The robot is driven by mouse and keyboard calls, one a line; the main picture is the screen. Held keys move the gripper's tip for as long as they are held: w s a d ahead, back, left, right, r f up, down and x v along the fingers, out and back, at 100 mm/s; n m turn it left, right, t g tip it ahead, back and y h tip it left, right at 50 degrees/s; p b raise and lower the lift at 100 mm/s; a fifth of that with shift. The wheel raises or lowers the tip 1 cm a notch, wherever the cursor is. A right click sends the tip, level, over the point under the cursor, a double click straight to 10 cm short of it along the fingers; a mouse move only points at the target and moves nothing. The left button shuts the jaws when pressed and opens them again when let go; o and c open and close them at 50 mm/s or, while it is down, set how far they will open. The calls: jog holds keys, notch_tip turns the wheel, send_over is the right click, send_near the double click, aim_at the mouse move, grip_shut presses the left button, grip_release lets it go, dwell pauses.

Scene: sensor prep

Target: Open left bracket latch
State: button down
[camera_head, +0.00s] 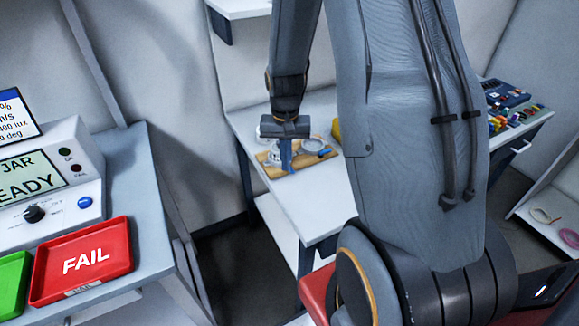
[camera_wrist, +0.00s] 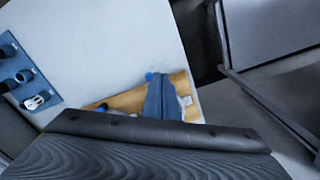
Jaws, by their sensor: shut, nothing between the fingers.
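A wooden board (camera_head: 270,171) with pale round bracket parts (camera_head: 316,144) lies on the white table in the head view. A small blue piece (camera_head: 325,153), which may be a latch, sits at its right end. In the wrist view the closed fingers (camera_wrist: 160,80) hide part of the board (camera_wrist: 128,101). A blue spot (camera_wrist: 149,76) shows beside their tips. I cannot tell which part is the left latch, or whether the fingers touch anything.
A blue rack (camera_wrist: 28,80) shows at left in the wrist view. The white table (camera_head: 325,196) is clear in front of the board. At left are a red FAIL tray (camera_head: 82,262) and a tester (camera_head: 48,170).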

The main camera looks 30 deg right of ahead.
jog(key=shift+f+b, duration=0.4)
jog(key=shift+f, duration=0.35)
dwell(0.5)
jog(key=shift+s+f, duration=0.15)
jog(key=shift+f, duration=0.05)
